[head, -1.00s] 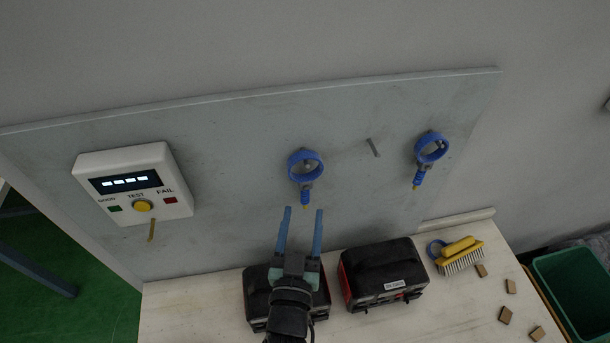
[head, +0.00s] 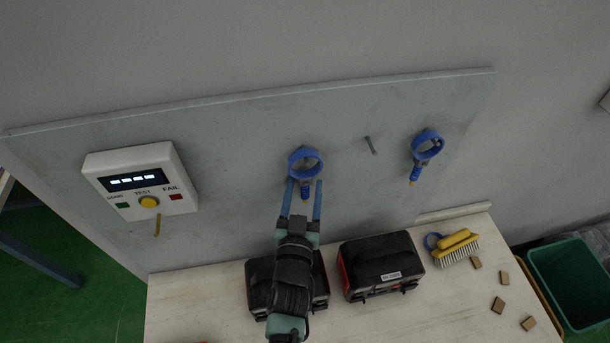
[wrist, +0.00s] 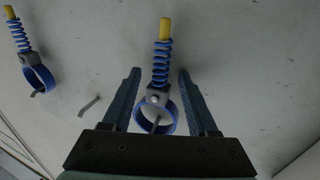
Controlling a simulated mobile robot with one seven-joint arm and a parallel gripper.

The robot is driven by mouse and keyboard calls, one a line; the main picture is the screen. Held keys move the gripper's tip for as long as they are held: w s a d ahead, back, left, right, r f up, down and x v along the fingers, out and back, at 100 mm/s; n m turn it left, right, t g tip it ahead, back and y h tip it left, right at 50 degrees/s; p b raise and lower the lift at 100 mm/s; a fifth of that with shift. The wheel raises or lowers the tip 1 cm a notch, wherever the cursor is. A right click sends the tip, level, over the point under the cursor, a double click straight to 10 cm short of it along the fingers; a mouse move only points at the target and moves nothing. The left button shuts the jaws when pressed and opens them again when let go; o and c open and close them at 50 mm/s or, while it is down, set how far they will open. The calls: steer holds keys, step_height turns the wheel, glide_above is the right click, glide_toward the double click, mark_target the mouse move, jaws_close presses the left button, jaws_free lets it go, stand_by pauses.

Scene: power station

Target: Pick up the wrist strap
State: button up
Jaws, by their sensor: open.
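A blue wrist strap (head: 305,163) with a ring band and a coiled cord hangs from a peg on the grey board, near its middle. In the wrist view the same strap (wrist: 160,75) shows between the two fingers, its yellow tip at the top. My gripper (head: 304,184) is open, with one finger on each side of the strap's lower part. In the wrist view my gripper (wrist: 158,80) shows a gap on both sides of the coil. A second blue wrist strap (head: 427,147) hangs farther right, also seen in the wrist view (wrist: 34,70).
An empty peg (head: 370,145) sticks out between the straps. A white test box (head: 142,183) is on the board at left. Two black cases, one right of my arm (head: 381,265), stand on the pale bench (head: 200,310). A yellow brush (head: 455,246) and small wooden blocks lie at right.

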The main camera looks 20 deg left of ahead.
jaws_close()
steer(key=shift+r, duration=0.15)
